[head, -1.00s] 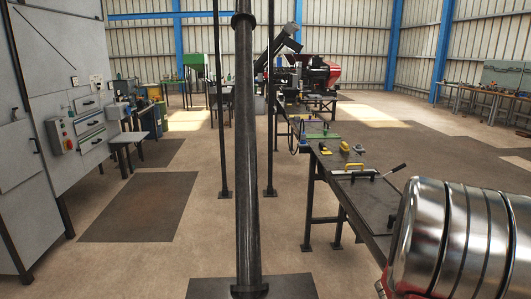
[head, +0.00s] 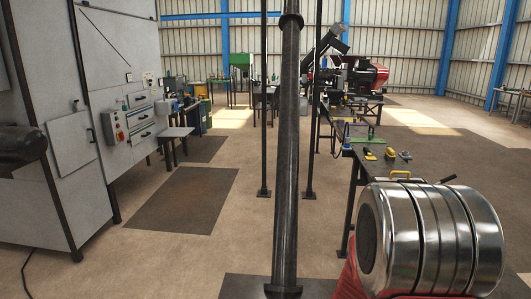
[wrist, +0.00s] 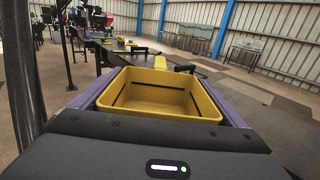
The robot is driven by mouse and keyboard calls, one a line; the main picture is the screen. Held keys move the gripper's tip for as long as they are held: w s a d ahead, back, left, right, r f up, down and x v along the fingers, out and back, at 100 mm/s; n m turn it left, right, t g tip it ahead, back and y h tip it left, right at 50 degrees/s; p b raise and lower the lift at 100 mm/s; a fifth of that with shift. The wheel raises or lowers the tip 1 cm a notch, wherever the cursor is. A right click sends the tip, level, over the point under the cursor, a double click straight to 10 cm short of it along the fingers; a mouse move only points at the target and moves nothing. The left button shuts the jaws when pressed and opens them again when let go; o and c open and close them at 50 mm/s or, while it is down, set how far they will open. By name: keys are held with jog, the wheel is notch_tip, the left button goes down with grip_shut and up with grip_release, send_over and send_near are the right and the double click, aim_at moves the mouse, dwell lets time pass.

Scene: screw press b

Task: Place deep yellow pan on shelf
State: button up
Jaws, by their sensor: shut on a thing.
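The deep yellow pan (wrist: 160,98) is an open, empty, rectangular pan with rounded corners in the middle of the wrist view. My gripper (wrist: 157,72) is shut on it, with a purple finger along its left and right sides. The pan is off the floor, its inside facing up and toward the wrist camera. Its underside is hidden. The gripper and pan are out of sight in the head view. I cannot pick out a shelf for certain in either view.
A dark post (head: 288,150) stands close ahead, with thinner posts beside it. A workbench (head: 352,190) with tools runs along the right. A grey cabinet (head: 70,110) with drawers stands at left. Floor is open between cabinet and post.

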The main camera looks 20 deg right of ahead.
jog(key=w+a+f+n+t+y, duration=0.2)
jog(key=w+a+n+t+y, duration=0.1)
jog(key=a, duration=0.9)
jog(key=w+a+f+n+t+y, duration=0.1)
jog(key=w+a+n+t+y, duration=0.2)
jog(key=a, duration=0.9)
jog(key=w+a+f+n+t+y, duration=0.2)
jog(key=w+a, duration=0.4)
jog(key=a, duration=0.6)
jog(key=n+y, duration=0.1)
jog(key=y, duration=0.1)
jog(key=shift+w+a+f+t+y, duration=0.2)
jog(key=shift+a+f+t+y, duration=0.1)
jog(key=shift+a+t, duration=0.1)
